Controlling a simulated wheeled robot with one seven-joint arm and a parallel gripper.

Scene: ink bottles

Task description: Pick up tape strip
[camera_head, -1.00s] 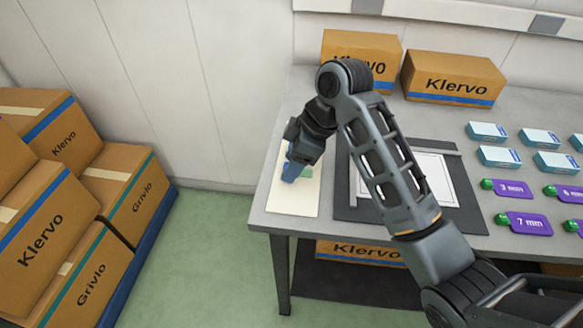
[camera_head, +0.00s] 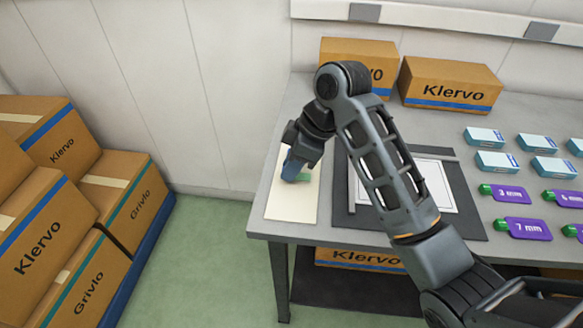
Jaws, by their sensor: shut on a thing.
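A green strip (camera_head: 303,178), which looks like the tape strip, shows at my gripper's tip over a cream sheet (camera_head: 292,205) at the table's left end. My gripper (camera_head: 293,176), with blue fingers, points down at the sheet and is shut on the strip. The fingers and wrist hide part of the strip. I cannot tell whether the strip still touches the sheet.
A dark mat (camera_head: 358,218) with a white framed sheet (camera_head: 438,185) lies right of the cream sheet, partly behind my arm. Cardboard boxes (camera_head: 450,83) stand at the back.

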